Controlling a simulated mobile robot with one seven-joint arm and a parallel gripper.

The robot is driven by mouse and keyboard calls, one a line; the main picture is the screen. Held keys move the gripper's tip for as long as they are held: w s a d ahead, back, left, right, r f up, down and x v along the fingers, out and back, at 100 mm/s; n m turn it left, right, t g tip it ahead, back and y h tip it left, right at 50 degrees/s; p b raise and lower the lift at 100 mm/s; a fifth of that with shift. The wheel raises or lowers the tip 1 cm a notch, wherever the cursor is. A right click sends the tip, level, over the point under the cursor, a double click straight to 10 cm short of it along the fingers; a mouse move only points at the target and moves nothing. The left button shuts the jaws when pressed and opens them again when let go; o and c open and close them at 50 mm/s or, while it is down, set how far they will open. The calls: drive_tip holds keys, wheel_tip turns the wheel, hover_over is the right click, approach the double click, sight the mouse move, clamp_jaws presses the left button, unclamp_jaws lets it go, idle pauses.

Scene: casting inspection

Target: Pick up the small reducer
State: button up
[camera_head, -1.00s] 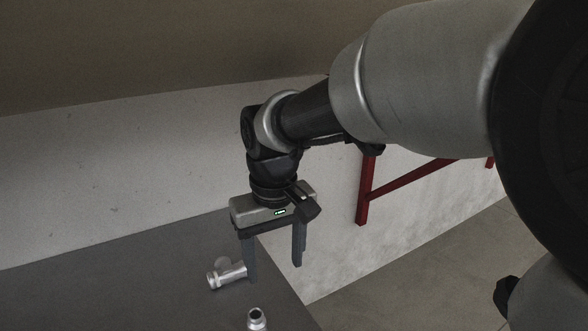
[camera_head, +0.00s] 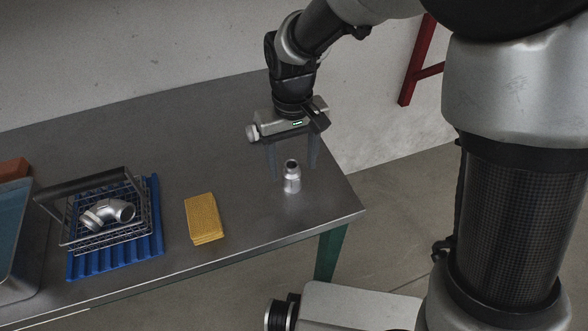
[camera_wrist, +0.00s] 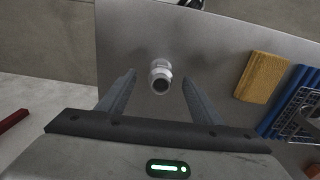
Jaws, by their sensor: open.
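The small reducer is a short silver fitting (camera_head: 292,180) standing upright on the grey table near its right end. It also shows in the wrist view (camera_wrist: 160,76), with its dark round opening facing the camera. My gripper (camera_head: 294,171) is open and empty above the table, fingers pointing down. In the wrist view the reducer lies in line with the gap between the fingertips (camera_wrist: 160,78). In the head view the fingers appear just behind it, one to each side. I cannot tell whether the tips reach down past its top.
Another silver fitting (camera_head: 253,133) is partly hidden behind my gripper. A yellow sponge (camera_head: 203,218) lies left of the reducer. Further left, a wire basket (camera_head: 148,208) holding a silver elbow (camera_head: 112,212) stands on a blue ribbed mat (camera_head: 154,243). The table's right edge is close.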

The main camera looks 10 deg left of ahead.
sight(291, 176)
wheel_tip(291, 176, down, 5)
drive_tip(key=shift+w+a+f+b, duration=0.1)
drive_tip(key=shift+a+f+b, duration=0.1)
drive_tip(key=shift+b, duration=0.5)
drive_tip(key=shift+r, duration=0.1)
drive_tip(key=c, duration=1.4)
